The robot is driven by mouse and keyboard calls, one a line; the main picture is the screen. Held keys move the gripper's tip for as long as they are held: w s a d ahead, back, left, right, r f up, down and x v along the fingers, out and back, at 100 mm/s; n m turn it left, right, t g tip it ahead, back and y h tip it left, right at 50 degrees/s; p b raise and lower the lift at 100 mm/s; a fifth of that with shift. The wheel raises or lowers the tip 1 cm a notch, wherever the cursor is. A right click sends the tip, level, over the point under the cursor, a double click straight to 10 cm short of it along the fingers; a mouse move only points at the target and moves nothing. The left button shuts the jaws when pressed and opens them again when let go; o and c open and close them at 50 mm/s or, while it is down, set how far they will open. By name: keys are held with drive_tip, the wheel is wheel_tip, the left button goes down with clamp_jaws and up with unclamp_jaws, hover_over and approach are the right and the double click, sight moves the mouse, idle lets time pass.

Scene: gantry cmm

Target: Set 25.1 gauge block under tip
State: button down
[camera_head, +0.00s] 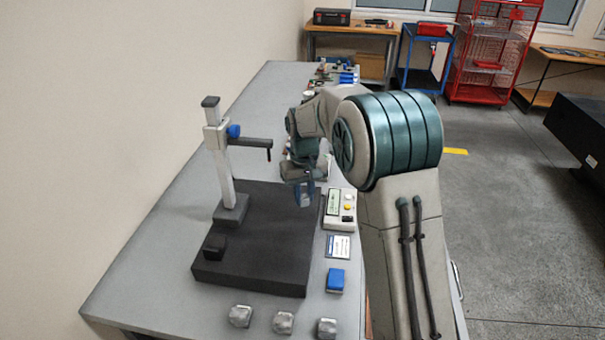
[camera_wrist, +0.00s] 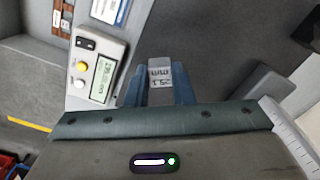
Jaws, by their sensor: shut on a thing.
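My gripper (camera_head: 305,194) is shut on a small grey gauge block (camera_wrist: 160,73). In the wrist view the block sits between the two blue fingers, and its upside-down marking reads 25.1 mm. In the head view the gripper hangs over the right edge area of the black surface plate (camera_head: 262,259); its exact height above the plate is hard to tell. The probe tip (camera_head: 269,156) hangs from the stand's horizontal arm (camera_head: 250,143), to the left of my gripper and apart from it. The stand's column (camera_head: 222,165) rises from the plate.
A readout box (camera_head: 340,208), a card (camera_head: 339,247) and a blue block (camera_head: 336,280) lie right of the plate. Several metal blocks (camera_head: 283,322) stand along the bench's front. A small black block (camera_head: 214,246) sits on the plate's left. The plate's front middle is clear.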

drive_tip(key=shift+w+a, duration=0.15)
drive_tip(key=shift+w, duration=0.1)
drive_tip(key=shift+s+f+b, duration=0.15)
drive_tip(key=shift+f+b, duration=0.4)
drive_tip(key=shift+b, duration=0.05)
drive_tip(key=b, duration=0.3)
hover_over(304, 222)
wheel_tip(304, 222, down, 5)
drive_tip(key=shift+a+r, duration=0.1)
drive_tip(key=shift+r, duration=0.05)
drive_tip(key=shift+f+b, duration=0.4)
drive_tip(key=shift+f, duration=0.25)
idle(1.0)
drive_tip(key=c, duration=0.8)
unclamp_jaws()
drive_tip(key=shift+o, duration=0.2)
